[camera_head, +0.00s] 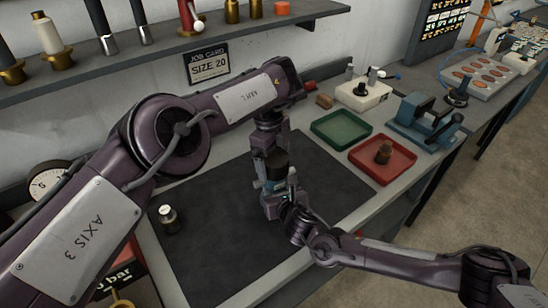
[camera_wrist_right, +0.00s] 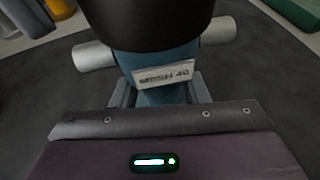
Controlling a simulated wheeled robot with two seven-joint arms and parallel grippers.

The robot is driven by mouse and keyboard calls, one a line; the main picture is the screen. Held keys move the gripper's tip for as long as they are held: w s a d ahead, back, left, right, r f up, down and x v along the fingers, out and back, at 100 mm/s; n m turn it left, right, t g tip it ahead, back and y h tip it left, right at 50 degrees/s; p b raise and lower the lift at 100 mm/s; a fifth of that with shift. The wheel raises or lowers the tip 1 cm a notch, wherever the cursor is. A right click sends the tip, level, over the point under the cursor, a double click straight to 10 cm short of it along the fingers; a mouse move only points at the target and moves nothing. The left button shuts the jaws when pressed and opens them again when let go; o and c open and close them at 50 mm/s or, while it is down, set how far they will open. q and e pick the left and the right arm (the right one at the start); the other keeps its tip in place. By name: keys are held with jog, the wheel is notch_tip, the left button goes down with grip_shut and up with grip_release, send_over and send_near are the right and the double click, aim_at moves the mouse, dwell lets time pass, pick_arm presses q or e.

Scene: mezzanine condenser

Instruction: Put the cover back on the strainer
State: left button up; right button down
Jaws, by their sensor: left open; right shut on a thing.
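A teal strainer body (camera_wrist_right: 165,68) with pale pipe stubs at both sides and a label ending in "40" fills the right wrist view. A wide black round part (camera_wrist_right: 150,20) sits over its top; I cannot tell if it is the cover. In the head view the strainer (camera_head: 271,186) is above the dark mat, partly hidden by my arms. My right gripper (camera_head: 290,208) is shut on it from the right. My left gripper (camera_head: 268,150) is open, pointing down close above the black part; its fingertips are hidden.
A green tray (camera_head: 341,142) looks empty. A blue vise-like device (camera_head: 425,122) stands at the bench's right edge. A "SIZE 20" job card (camera_head: 208,64) hangs behind. The mat's (camera_head: 200,262) front is clear.

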pick_arm(q)
jog(key=shift+r, duration=2.3)
jog(key=shift+c, duration=0.3)
